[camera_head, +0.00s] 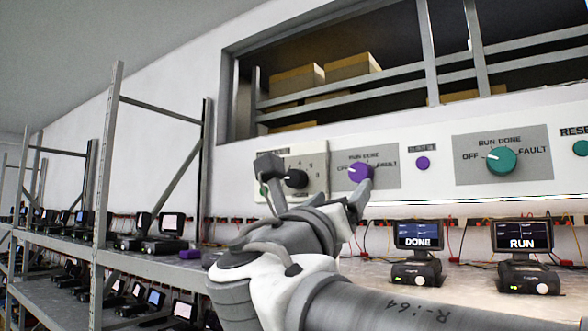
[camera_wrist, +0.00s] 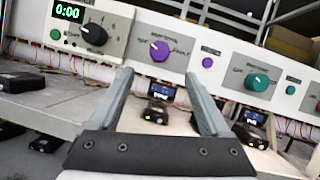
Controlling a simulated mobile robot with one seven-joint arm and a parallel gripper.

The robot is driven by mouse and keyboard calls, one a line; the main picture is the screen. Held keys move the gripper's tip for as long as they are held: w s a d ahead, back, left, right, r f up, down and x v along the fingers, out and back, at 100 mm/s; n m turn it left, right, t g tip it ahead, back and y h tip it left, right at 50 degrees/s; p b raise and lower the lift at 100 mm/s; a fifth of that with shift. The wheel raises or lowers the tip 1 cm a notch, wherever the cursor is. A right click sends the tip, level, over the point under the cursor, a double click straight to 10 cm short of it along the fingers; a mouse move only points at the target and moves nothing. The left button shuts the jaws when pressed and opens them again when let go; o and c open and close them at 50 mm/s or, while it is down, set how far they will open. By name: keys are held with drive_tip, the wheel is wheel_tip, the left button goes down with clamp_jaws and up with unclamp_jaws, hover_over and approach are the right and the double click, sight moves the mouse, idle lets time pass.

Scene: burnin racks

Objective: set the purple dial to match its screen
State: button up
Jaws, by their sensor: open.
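The purple dial (camera_head: 360,173) is on a grey plate on the white wall panel, labelled OFF, RUN, DONE and FAULT. Its white mark points up-left, toward the OFF side; it also shows in the wrist view (camera_wrist: 159,51). The screen (camera_head: 418,236) on the small black device below reads DONE; its text is unreadable in the wrist view (camera_wrist: 161,91). My gripper (camera_head: 314,180) is open and empty in front of the panel. In the wrist view its fingers (camera_wrist: 160,80) are spread below the dial, apart from it. One finger partly covers the dial's plate in the head view.
A teal dial (camera_head: 501,160) sits right of the purple one, above a screen (camera_head: 522,236) reading RUN. A purple button (camera_head: 423,163) lies between them. A black knob (camera_wrist: 94,34) with a green 0:00 display (camera_wrist: 68,11) is at left. Metal racks (camera_head: 105,180) hold several devices.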

sight(358, 174)
drive_tip(key=p+x, duration=0.3)
drive_tip(key=x, duration=0.9)
drive_tip(key=shift+w+d+r+p, duration=0.1)
drive_tip(key=shift+w+p, duration=0.1)
drive_tip(key=shift+p, duration=0.2)
clamp_jaws()
